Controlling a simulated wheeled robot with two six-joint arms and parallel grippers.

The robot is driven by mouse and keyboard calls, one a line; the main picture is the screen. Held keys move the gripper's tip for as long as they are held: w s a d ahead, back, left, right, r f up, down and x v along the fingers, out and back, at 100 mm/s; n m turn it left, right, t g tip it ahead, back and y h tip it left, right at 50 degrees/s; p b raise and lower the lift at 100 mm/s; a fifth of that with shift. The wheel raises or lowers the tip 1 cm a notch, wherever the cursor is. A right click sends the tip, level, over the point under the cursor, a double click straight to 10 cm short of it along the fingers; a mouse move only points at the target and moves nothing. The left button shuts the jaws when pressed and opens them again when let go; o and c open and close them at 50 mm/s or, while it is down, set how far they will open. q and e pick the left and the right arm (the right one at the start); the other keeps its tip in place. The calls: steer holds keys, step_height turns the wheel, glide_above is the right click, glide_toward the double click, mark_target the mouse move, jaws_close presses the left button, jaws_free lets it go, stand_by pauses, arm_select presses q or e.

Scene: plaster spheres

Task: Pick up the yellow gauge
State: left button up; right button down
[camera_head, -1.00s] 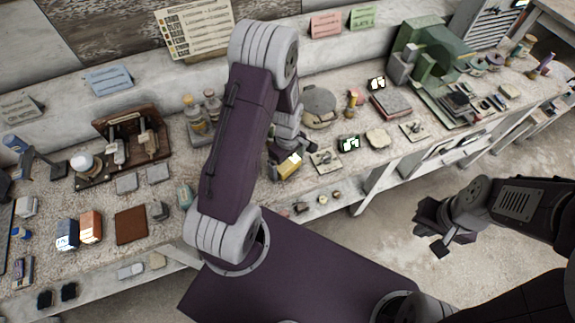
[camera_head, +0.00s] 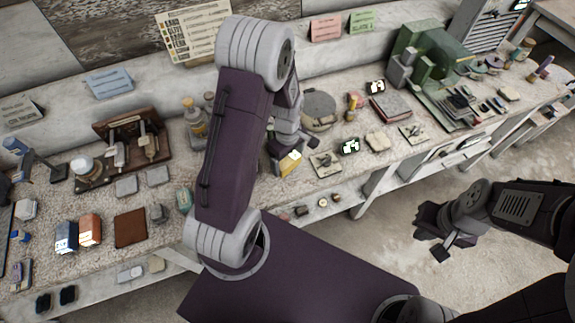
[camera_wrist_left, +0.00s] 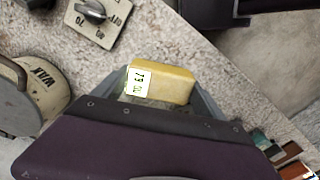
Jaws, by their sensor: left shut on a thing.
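The yellow gauge (camera_head: 291,163) is a small block with a white display on its end, near the front edge of the bench. It also shows in the left wrist view (camera_wrist_left: 172,83), with dark digits on its white end. My left gripper (camera_head: 283,158) is shut on the gauge, with a finger on either side of it. I cannot tell whether the gauge touches the bench top. My right gripper (camera_head: 437,236) is away from the bench over the floor; its fingers look apart and empty.
A round lidded tin (camera_head: 318,109) stands behind. Several blocks fill the bench's left part. Open floor lies at the right.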

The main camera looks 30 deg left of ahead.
arm_select(q)
steer(key=d+r, duration=0.7)
steer(key=d, duration=0.4)
steer(key=shift+d+r+b, duration=0.15)
steer(key=shift+d+b, duration=0.25)
